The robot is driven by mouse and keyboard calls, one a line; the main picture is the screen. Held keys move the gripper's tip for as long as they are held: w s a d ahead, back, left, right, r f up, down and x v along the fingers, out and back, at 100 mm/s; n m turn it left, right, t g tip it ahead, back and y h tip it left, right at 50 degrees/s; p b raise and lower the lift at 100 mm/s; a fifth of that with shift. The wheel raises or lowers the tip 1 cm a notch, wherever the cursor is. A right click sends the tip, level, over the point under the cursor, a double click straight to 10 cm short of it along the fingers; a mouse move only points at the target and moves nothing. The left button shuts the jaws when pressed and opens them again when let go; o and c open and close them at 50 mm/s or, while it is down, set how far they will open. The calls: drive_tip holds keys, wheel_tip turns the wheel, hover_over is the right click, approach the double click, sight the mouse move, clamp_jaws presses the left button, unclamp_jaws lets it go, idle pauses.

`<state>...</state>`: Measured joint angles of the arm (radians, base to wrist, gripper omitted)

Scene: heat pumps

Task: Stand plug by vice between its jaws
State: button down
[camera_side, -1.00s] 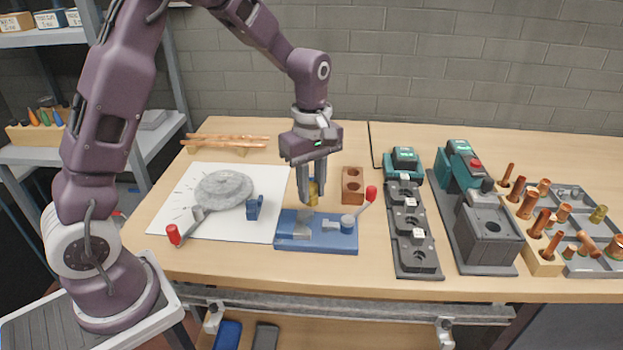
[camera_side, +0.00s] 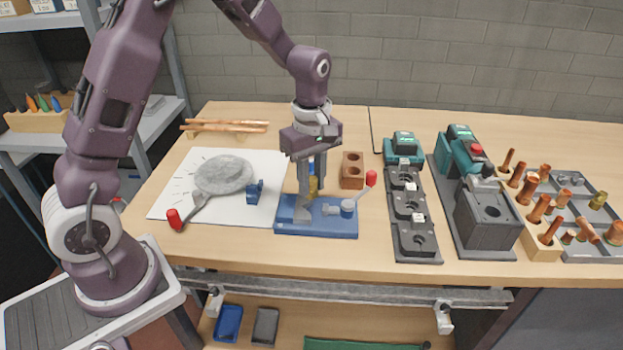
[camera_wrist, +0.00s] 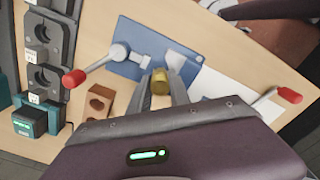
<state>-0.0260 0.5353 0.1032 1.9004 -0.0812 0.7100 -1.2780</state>
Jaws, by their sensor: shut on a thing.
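The brass plug (camera_wrist: 160,84) is between the fingertips of my gripper (camera_wrist: 162,90) in the wrist view. In the side view my gripper (camera_side: 306,190) points straight down, with the plug (camera_side: 314,186) partly hidden by the fingers. The vice has a blue base (camera_side: 325,228), grey jaws and a lever with a red knob (camera_side: 371,178). In the wrist view the vice (camera_wrist: 128,66) lies just beyond the plug, and the plug is near the gap between its jaws. The exact height of the plug over the vice is hard to tell.
A brown block with holes (camera_side: 352,170) stands close behind the vice. A dark fixture row (camera_side: 412,225) stands to the right.

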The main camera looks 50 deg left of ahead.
sight(312, 196)
drive_tip(key=shift+f, duration=2.1)
drive_tip(key=c, duration=1.1)
unclamp_jaws()
drive_tip(key=shift+r, duration=0.1)
wheel_tip(312, 196, up, 7)
drive_tip(key=shift+r, duration=0.1)
drive_tip(key=s+d+r+m+t, duration=0.3)
drive_tip(key=s+r+m, duration=0.7)
drive_tip(key=s+r, duration=0.35)
drive_tip(key=s+m+t, duration=0.1)
drive_tip(key=s+m, duration=0.1)
drive_tip(key=s, duration=0.1)
drive_tip(key=s+m, duration=0.2)
drive_tip(key=s, duration=0.1)
drive_tip(key=s+m+t, duration=0.1)
drive_tip(key=s+m, duration=0.1)
drive_tip(key=s, duration=0.1)
drive_tip(key=shift+s+d+m+t, duration=0.3)
drive_tip(key=shift+s+d, duration=0.05)
drive_tip(key=shift+s, duration=0.05)
